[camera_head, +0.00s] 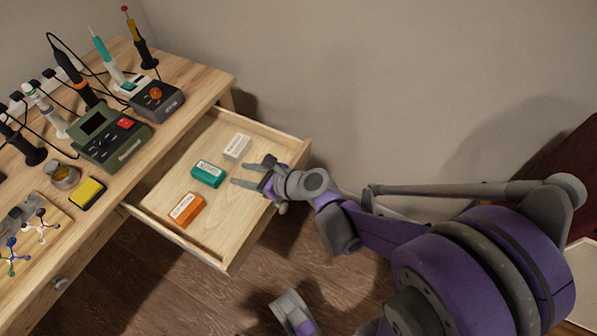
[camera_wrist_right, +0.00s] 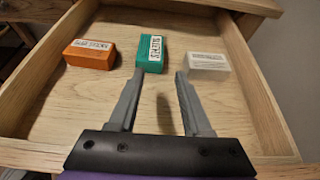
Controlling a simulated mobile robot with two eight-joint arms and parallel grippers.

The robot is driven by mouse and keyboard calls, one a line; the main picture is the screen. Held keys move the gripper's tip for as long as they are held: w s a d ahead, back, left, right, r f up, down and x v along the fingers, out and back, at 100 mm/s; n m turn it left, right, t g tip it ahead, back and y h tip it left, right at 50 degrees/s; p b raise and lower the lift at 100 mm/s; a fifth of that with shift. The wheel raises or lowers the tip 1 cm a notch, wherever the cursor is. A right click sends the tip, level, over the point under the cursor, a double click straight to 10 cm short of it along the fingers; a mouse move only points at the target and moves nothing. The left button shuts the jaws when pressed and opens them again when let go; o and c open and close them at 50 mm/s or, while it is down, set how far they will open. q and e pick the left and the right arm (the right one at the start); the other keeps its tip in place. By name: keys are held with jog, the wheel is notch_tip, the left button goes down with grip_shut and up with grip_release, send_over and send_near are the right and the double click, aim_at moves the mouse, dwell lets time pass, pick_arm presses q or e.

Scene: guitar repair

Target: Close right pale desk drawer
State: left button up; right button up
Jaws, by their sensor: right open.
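The right pale desk drawer (camera_head: 225,243) is pulled well out from the wooden desk. An orange box (camera_head: 187,209), a green box (camera_head: 208,173) and a white box (camera_head: 237,147) lie inside it. My right gripper (camera_head: 240,172) is open and empty, with its fingers over the drawer's front part and pointing inward. In the right wrist view the drawer (camera_wrist_right: 262,115) spreads below the two parted fingers (camera_wrist_right: 167,75), with the boxes beyond the tips. The gripper covers part of the drawer front.
The desk top (camera_head: 205,85) holds a green soldering station (camera_head: 112,138), a grey station (camera_head: 157,98), a yellow sponge (camera_head: 87,193) and several tools. Another drawer knob (camera_head: 61,284) shows at lower left. Wooden floor (camera_head: 150,270) is open below the drawer; a wall stands behind.

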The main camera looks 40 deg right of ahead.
jog(key=shift+g+h, duration=0.6)
jog(key=shift+g, duration=0.3)
jog(key=s+d+r+p, duration=0.1)
jog(key=s+d, duration=0.1)
jog(key=d, duration=0.1)
jog(key=s+d+r+p, duration=0.1)
jog(key=s+d, duration=0.1)
jog(key=d, duration=0.2)
jog(key=s+d+r+p, duration=0.1)
jog(key=d+p, duration=0.1)
jog(key=d, duration=0.2)
jog(key=shift+s+d, duration=0.1)
jog(key=shift+s, duration=0.3)
grip_shut()
jog(key=s+d+r+g+p, duration=0.2)
jog(key=s+d+r+p, duration=0.15)
jog(key=s+d, duration=0.65)
jog(key=b, duration=0.2)
send_near(302, 160)
jog(key=x, duration=0.3)
jog(key=f+x, duration=0.1)
jog(key=x, duration=0.1)
jog(key=shift+s+d+f, duration=0.15)
pick_arm(q)
notch_tip(302, 160, up, 7)
jog(key=shift+s, duration=0.25)
pick_arm(e)
jog(key=shift+w, duration=0.5)
